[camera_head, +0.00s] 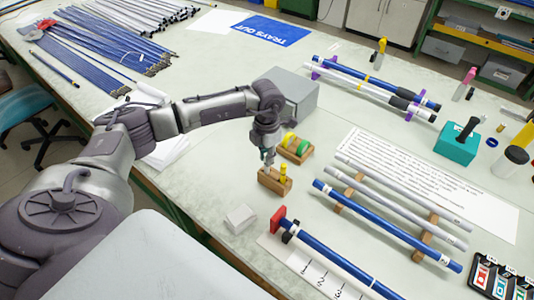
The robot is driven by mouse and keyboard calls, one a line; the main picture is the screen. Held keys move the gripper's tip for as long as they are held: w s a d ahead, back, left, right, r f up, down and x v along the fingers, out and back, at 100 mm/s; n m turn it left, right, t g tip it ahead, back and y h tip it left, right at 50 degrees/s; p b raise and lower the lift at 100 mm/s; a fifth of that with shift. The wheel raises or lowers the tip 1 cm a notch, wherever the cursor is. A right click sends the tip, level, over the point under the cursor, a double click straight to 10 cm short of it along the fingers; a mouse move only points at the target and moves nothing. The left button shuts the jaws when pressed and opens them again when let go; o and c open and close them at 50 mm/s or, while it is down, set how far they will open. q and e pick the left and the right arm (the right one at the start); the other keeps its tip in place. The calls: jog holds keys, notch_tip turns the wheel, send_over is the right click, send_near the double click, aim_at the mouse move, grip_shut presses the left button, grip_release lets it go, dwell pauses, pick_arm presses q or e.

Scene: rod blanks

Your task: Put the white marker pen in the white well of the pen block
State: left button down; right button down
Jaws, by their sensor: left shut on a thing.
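My left gripper (267,158) reaches in over the table and points down at the brown wooden pen block (272,184). It is shut on the white marker pen, of which little shows at this size, between the fingers and the block's top. A yellow pen (283,172) stands upright in the right part of the block. The fingers are just above the block's left part, left of the yellow pen. I cannot tell whether the white pen's lower end is inside a well; the wells are too small to make out. My right gripper is not in view.
A wooden holder with green and yellow rings (295,148) stands close behind the block. A grey box (297,95) is farther back. A small white block (240,218) lies in front. Blue and grey rods (385,225) rest on wooden supports at right.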

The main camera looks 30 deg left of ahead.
pick_arm(q)
jog(key=shift+f, duration=0.2)
jog(key=c, duration=1.1)
grip_release()
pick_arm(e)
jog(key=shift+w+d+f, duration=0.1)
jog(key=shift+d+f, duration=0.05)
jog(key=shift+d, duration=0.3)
pick_arm(q)
jog(key=shift+r, duration=0.25)
notch_tip(320, 180, up, 12)
jog(key=b, duration=0.3)
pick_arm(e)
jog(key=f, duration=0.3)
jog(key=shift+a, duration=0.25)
